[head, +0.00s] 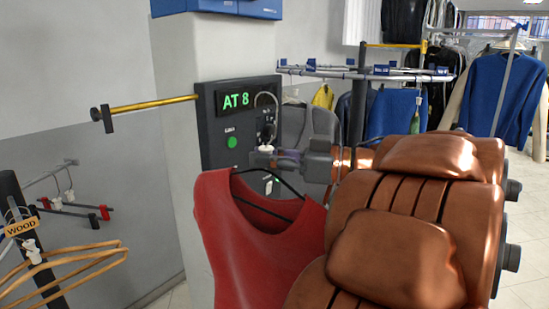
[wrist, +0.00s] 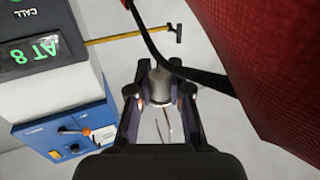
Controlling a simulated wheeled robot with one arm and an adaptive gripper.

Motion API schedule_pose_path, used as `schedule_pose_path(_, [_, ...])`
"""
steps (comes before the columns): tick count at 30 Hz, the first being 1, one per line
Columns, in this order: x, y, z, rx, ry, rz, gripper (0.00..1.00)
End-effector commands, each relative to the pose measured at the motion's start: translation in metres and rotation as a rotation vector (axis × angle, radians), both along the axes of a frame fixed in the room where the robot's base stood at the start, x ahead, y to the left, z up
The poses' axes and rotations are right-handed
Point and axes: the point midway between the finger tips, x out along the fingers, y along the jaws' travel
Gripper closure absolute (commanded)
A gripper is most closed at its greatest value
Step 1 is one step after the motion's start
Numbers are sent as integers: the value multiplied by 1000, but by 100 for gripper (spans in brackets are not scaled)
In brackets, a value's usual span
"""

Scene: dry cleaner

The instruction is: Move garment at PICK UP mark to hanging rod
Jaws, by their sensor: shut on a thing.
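A red sleeveless garment (head: 255,240) hangs on a black hanger (head: 262,203) in the head view, left of my arm. My gripper (head: 264,158) is shut on the hanger's pale neck piece, just above the garment. The wrist view shows both fingers of my gripper (wrist: 160,92) around this grey neck piece, with the black hanger (wrist: 190,73) and red cloth (wrist: 265,60) beyond. A yellow rod with a black end (head: 150,104) sticks out left from the pillar, bare and apart from the garment; it also shows in the wrist view (wrist: 130,37). No PICK UP lettering is readable.
A dark control box (head: 238,125) reading "AT 8" is on the pillar, close behind my gripper. A conveyor rack (head: 365,72) with clothes stands behind. The space below the yellow rod looks clear.

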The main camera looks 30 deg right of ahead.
Motion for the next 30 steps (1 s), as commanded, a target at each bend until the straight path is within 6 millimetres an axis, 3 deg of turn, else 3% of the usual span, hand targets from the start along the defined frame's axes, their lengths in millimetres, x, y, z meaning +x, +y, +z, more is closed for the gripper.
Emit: schedule_pose_path(30, [54, 18, 1, 0, -1, 1, 100])
